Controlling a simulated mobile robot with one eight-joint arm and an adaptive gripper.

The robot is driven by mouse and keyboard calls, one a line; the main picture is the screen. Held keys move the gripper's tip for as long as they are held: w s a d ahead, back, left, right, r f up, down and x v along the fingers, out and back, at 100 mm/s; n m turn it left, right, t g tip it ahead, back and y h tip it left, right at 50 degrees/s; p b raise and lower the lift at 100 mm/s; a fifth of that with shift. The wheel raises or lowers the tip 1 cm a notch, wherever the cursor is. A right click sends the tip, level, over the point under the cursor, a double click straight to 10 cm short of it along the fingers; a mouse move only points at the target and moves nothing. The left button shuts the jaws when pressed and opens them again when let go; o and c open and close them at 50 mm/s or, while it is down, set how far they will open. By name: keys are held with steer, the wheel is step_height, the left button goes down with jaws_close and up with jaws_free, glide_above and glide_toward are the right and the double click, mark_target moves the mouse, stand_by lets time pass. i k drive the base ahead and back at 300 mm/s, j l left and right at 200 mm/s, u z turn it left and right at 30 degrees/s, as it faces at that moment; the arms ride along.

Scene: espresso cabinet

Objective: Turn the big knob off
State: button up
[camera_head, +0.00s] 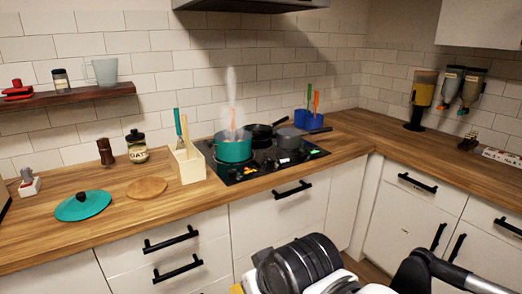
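The black cooktop (277,170) is set into the wooden counter. A teal pot (234,150) stands on its left side, with whitish steam rising from it. Dark and white parts of my arm show at the bottom of the view, below and in front of the cooktop. My gripper's fingers cannot be made out.
A dark pan (261,131) and a grey pan (290,138) stand on the cooktop. A cream utensil holder (188,165) is close on its left; blue containers (302,118) are behind right. A teal lid (83,206) and round board (147,188) lie left. The right counter's front is clear.

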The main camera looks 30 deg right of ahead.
mark_target(232, 173)
steer(key=i+l, duration=0.1)
steer(key=i, duration=0.55)
steer(key=i+l, duration=0.1)
steer(key=i, duration=0.5)
